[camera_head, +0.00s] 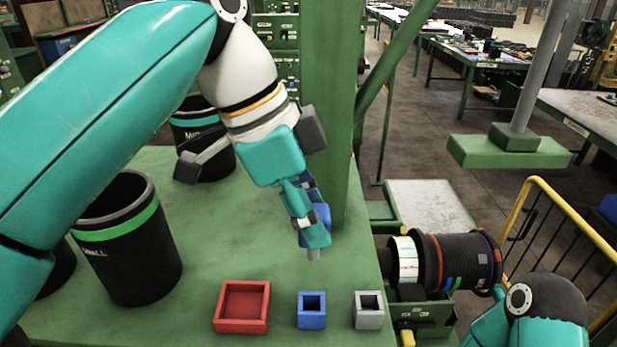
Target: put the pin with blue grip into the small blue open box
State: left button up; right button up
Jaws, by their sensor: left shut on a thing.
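The small blue open box (311,310) stands on the green table between a red box and a grey box. My left gripper (312,228) points down above and behind the blue box, apart from it. It is shut on the pin with blue grip (323,213); a blue part shows between the fingers and a grey tip (313,255) sticks out below them. The fingers hide most of the pin. Only a part of my right arm shows at the lower right; its gripper is out of view.
A red open box (242,307) and a grey open box (369,310) flank the blue one. A black bin with a green band (127,240) stands at left, another black bin (203,140) behind. A green post rises behind my gripper. A dark ringed cylinder (455,262) is right of the table.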

aim_at(312, 257)
pick_arm(q)
jog(key=shift+w+r, duration=0.1)
jog(key=shift+w, duration=0.05)
jog(key=shift+f, duration=1.25)
jog(key=shift+f+b, duration=2.85)
jog(key=shift+b, duration=0.3)
jog(key=shift+f+b, duration=2)
jog(key=shift+f, duration=0.55)
pick_arm(e)
notch_tip(312, 257, down, 10)
jog(key=shift+w, duration=0.25)
jog(key=shift+f, duration=0.1)
pick_arm(q)
jog(key=o, duration=1.2)
